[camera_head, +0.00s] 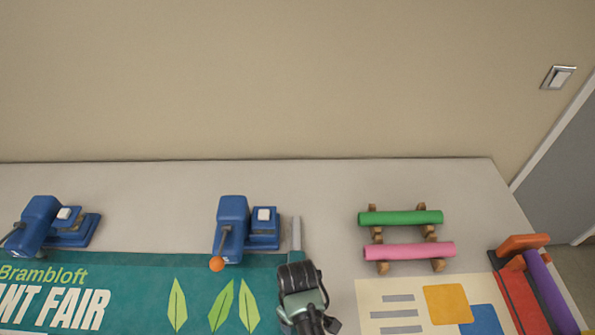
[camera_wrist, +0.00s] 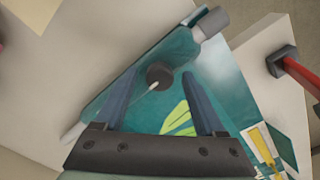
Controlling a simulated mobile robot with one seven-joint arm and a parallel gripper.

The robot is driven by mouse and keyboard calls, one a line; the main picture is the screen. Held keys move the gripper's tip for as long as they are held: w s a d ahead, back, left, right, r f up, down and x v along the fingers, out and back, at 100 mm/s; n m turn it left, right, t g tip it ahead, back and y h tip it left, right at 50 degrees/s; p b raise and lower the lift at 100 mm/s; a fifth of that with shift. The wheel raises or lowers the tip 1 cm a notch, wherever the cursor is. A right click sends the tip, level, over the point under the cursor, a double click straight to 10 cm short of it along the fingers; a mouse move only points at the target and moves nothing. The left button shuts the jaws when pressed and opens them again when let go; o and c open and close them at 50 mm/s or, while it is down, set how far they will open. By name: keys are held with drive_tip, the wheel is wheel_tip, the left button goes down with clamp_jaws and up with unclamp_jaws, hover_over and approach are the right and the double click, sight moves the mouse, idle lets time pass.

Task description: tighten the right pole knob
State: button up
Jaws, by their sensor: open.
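In the wrist view, a dark round knob (camera_wrist: 160,77) with a thin pale shaft lies at the edge of the teal banner (camera_wrist: 224,82). A pole with a grey end (camera_wrist: 212,22) runs along that banner edge. My gripper (camera_wrist: 162,74) is open, with one finger on each side of the knob in the picture. I cannot tell whether a finger touches it. In the head view, my gripper (camera_head: 303,312) is over the right end of the banner (camera_head: 140,295), just below a grey bar (camera_head: 296,232). The knob is hidden there.
Two blue clamp-like devices (camera_head: 231,225) (camera_head: 38,222) stand along the banner's back edge; the nearer one has an orange lever ball (camera_head: 217,264). Green (camera_head: 400,217) and pink (camera_head: 410,251) rolls rest on wooden holders at right. A poster (camera_head: 400,290) lies below them.

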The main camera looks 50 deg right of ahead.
clamp_jaws()
idle(0.4)
drive_tip(key=shift+r, duration=0.1)
drive_tip(key=m+p, duration=0.2)
drive_tip(key=m, duration=0.1)
drive_tip(key=shift+m, duration=0.4)
drive_tip(key=m+p, duration=0.1)
drive_tip(key=m, duration=0.4)
drive_tip(key=shift+p, duration=0.4)
drive_tip(key=m+p, duration=0.1)
drive_tip(key=m, duration=0.3)
drive_tip(key=shift+m, duration=0.4)
drive_tip(key=shift+m+p, duration=0.45)
drive_tip(key=shift+m, duration=1.85)
